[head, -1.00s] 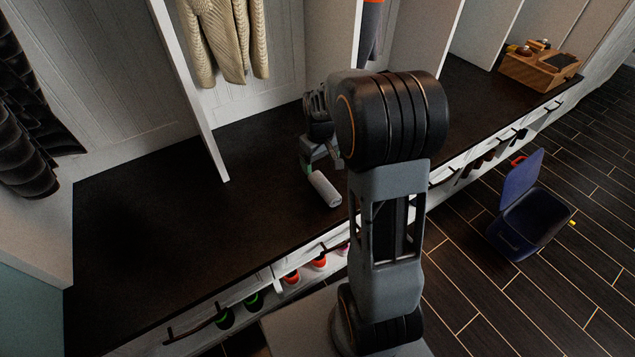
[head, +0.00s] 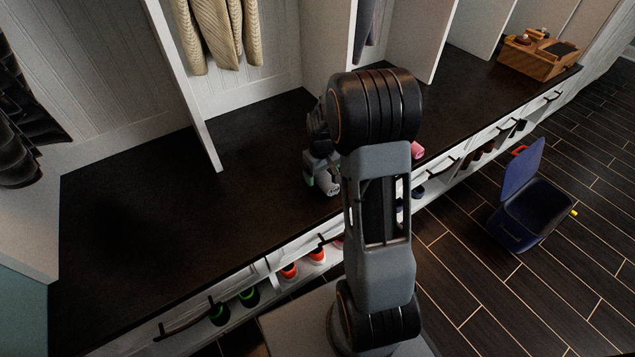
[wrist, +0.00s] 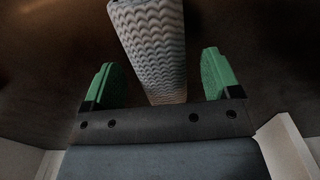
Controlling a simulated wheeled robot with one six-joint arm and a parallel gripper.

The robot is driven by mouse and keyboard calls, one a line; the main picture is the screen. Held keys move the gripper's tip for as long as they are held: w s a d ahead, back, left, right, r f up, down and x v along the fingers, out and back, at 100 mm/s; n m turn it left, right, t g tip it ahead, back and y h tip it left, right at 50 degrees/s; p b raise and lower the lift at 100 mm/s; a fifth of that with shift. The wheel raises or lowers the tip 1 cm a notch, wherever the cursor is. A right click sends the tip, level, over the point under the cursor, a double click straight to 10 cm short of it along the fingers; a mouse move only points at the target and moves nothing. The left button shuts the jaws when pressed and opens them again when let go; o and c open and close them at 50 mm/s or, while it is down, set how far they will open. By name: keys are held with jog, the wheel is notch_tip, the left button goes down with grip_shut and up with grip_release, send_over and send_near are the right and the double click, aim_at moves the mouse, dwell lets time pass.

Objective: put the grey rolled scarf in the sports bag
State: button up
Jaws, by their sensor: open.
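The grey rolled scarf (wrist: 152,45) has a wavy ribbed pattern. In the wrist view it runs from the top edge down between the two green fingers of my gripper (wrist: 158,75), with a gap on each side. In the head view only a pale end of the scarf (head: 331,187) shows on the dark bench, beside my gripper (head: 320,178); the rest is hidden by my gripper and arm. My gripper is open, low over the bench. The sports bag (head: 538,214) is dark blue and stands on the floor at the right with its lid raised.
A dark bench top (head: 150,240) runs across, with white dividers (head: 185,85) rising from it. Shoes (head: 289,271) sit in the shelf below. A pink item (head: 417,150) lies by the front edge. A wooden box (head: 538,58) stands far right. The bench's left part is clear.

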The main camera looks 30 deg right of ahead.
notch_tip(320, 180, down, 2)
jog(key=shift+f, duration=0.1)
jog(key=shift+c, duration=0.4)
jog(key=c, duration=1)
jog(key=shift+c, duration=0.2)
jog(key=shift+r, duration=0.25)
